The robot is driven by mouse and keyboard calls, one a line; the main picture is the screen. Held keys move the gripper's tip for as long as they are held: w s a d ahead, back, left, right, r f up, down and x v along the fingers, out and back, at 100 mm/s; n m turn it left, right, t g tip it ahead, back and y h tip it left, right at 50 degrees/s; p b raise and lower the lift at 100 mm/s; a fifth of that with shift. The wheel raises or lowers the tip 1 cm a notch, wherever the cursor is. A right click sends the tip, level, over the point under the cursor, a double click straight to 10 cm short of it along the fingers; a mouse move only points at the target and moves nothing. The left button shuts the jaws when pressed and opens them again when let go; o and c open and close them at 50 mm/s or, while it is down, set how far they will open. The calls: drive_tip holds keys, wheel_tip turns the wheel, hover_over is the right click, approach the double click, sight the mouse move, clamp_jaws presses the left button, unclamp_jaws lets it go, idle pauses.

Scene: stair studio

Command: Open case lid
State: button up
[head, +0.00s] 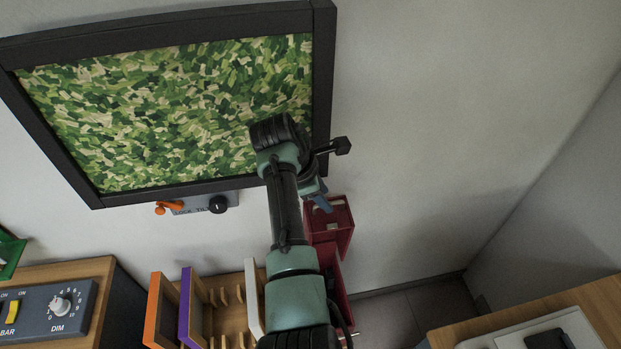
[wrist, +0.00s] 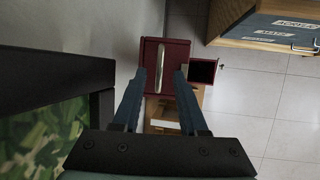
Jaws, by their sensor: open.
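A dark red case (head: 330,235) is by the wall below the framed green picture, partly behind my arm. In the wrist view a dark red panel (wrist: 178,52) with a pale upright bar (wrist: 162,62) faces me; I take it to be the case's lid, but cannot tell whether it is shut. A small red box part (wrist: 203,72) with a dark inside is just right of it. My gripper (wrist: 160,76) is open, its two blue fingers on either side of the bar in the picture, with nothing between them. It also shows in the head view (head: 320,197). Contact cannot be told.
The black-framed green picture (head: 180,95) hangs left of my arm, with an orange lever (head: 168,208) and black knob (head: 218,204) below it. A wooden rack with orange and purple dividers (head: 186,300) stands below. A wooden desk (head: 590,300) is at lower right.

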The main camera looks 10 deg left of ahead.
drive_tip(key=b+v, duration=0.2)
drive_tip(key=v, duration=0.7)
drive_tip(key=shift+r, duration=0.35)
